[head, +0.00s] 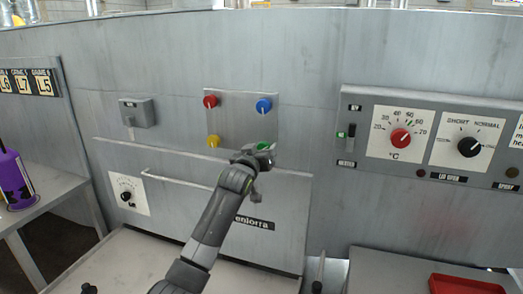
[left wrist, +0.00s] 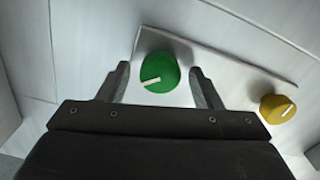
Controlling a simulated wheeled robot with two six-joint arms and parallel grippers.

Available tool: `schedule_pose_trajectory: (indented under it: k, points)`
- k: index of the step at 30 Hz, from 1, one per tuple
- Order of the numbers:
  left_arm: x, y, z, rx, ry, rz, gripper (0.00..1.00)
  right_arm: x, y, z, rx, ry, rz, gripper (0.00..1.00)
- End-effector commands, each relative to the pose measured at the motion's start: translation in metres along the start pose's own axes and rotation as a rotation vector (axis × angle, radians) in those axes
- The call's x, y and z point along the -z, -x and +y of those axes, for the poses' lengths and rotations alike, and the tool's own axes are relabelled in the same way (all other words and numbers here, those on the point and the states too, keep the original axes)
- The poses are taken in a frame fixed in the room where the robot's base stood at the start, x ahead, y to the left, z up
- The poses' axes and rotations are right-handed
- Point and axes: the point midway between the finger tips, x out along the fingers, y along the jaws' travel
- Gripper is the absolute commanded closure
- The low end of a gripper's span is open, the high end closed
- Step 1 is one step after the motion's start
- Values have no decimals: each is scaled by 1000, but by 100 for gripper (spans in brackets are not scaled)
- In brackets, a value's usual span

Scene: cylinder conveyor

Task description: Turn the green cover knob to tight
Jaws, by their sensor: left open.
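The green cover knob (left wrist: 158,74) is round with a white pointer line. It sits on a light square plate on the wall panel. In the left wrist view it lies between the two open fingers of my left gripper (left wrist: 160,72), with a gap on each side. The pointer line lies nearly level in that view. In the head view my left gripper (head: 256,158) is right at the green knob (head: 265,146) and covers part of it. I cannot tell how deep the fingers reach around it. My right gripper is not in view.
The same plate carries a red knob (head: 210,101), a blue knob (head: 263,105) and a yellow knob (head: 213,141). The yellow knob (left wrist: 277,108) is close outside one finger in the left wrist view. A dial panel (head: 350,175) is to the right; a purple canister (head: 14,180) stands far left.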

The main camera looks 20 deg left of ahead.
Motion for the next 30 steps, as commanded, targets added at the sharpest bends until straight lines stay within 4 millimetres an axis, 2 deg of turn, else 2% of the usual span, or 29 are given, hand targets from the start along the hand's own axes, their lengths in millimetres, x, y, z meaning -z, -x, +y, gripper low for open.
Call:
schedule_pose_trajectory:
  k: [6, 17, 24, 30]
  points:
    - [0, 0, 0, 0, 0, 0, 41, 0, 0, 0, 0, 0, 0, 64]
    - [0, 0, 0, 0, 0, 0, 86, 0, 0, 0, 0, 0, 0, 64]
    - [1, 0, 0, 0, -20, 0, 86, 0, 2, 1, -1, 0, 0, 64]
    - [2, 0, 1, 1, -106, -1, 86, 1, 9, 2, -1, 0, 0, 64]
